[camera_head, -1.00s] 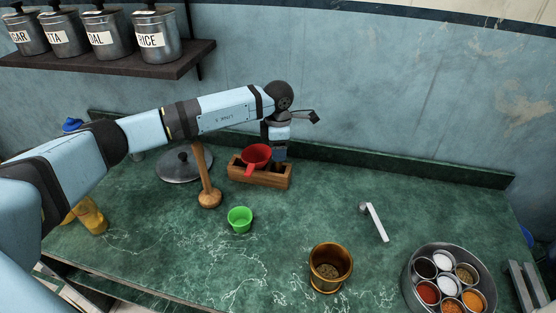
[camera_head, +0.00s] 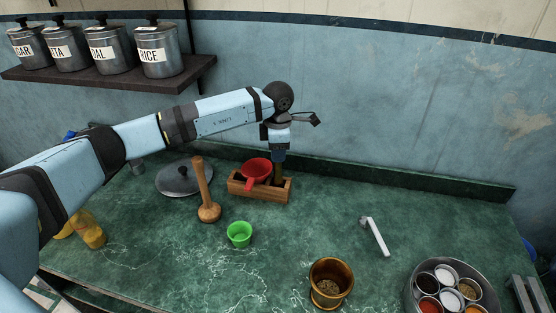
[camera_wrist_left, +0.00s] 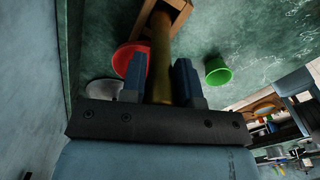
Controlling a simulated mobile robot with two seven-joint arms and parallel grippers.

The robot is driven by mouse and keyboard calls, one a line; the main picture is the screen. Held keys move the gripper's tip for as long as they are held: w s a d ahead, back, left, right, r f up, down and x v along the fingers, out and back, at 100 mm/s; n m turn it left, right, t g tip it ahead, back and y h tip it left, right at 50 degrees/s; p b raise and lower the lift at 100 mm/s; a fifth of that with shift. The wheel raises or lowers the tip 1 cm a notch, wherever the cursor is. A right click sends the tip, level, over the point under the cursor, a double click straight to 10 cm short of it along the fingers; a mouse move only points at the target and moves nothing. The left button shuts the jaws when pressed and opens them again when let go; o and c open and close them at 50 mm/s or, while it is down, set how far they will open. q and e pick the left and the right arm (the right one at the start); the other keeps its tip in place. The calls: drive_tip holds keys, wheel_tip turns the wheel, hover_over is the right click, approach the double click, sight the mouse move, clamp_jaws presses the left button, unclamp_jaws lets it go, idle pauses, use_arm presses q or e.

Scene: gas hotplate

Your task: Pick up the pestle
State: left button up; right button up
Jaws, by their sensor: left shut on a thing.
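The pestle is a brass-coloured rod (camera_head: 279,174), upright at the right compartment of a wooden holder (camera_head: 262,193) near the back of the counter. My left gripper (camera_head: 278,155) is above the holder, shut on the pestle's upper part. In the left wrist view the pestle (camera_wrist_left: 161,50) runs between the two fingers of my left gripper (camera_wrist_left: 160,80) towards the holder (camera_wrist_left: 176,14). Its lower end is hidden, so I cannot tell whether it is clear of the compartment. My right gripper is not in view.
A wooden masher (camera_head: 207,195), a green cup (camera_head: 239,234) and a brass mortar (camera_head: 330,284) stand nearby. A spice tray (camera_head: 413,291) is at the right. The counter's middle right is mostly clear.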

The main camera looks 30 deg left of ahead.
use_arm(q)
wheel_tip(320, 180, up, 16)
drive_tip(key=r, duration=0.1)
drive_tip(key=s+d+f+m, duration=0.4)
drive_tip(key=f+m, duration=0.4)
drive_tip(key=m, duration=0.4)
drive_tip(key=s+d+f+m, duration=0.4)
drive_tip(key=f+m, duration=0.4)
drive_tip(key=m, duration=0.5)
drive_tip(key=s+r+p, duration=0.2)
drive_tip(key=r+p, duration=0.5)
drive_tip(key=r, duration=0.1)
drive_tip(key=s+r+p, duration=0.3)
drive_tip(key=r+p, duration=0.3)
drive_tip(key=r, duration=0.2)
drive_tip(key=shift+r+p, duration=0.25)
drive_tip(key=shift+p, duration=0.1)
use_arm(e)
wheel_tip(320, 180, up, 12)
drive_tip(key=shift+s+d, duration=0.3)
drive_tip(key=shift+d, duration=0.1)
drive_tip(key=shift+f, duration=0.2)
use_arm(q)
drive_tip(key=shift+f, duration=0.15)
